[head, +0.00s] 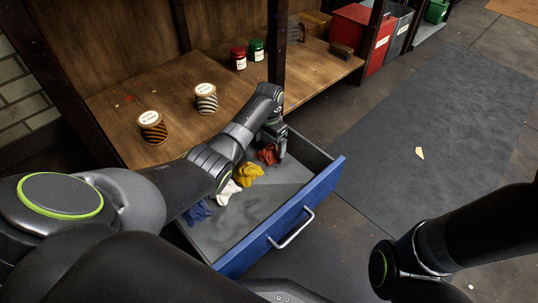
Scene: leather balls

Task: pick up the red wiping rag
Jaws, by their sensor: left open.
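The red wiping rag (267,154) lies crumpled in the far part of an open drawer (335,177) with a blue front. My left gripper (279,153) points down into the drawer at the right side of the red rag. It is open, and I cannot tell whether its fingers touch the rag. A yellow rag (248,174), a white rag (229,192) and a blue rag (196,212) lie in a row nearer me in the drawer. My left arm hides part of the drawer's back. My right gripper is not in view.
Two striped spools (152,127) (206,98), a red jar (238,58) and a green jar (257,50) stand on the wooden shelf (185,78). A red bin (357,38) stands at the back. A grey mat (430,130) with a small pale scrap (419,153) covers the floor at right.

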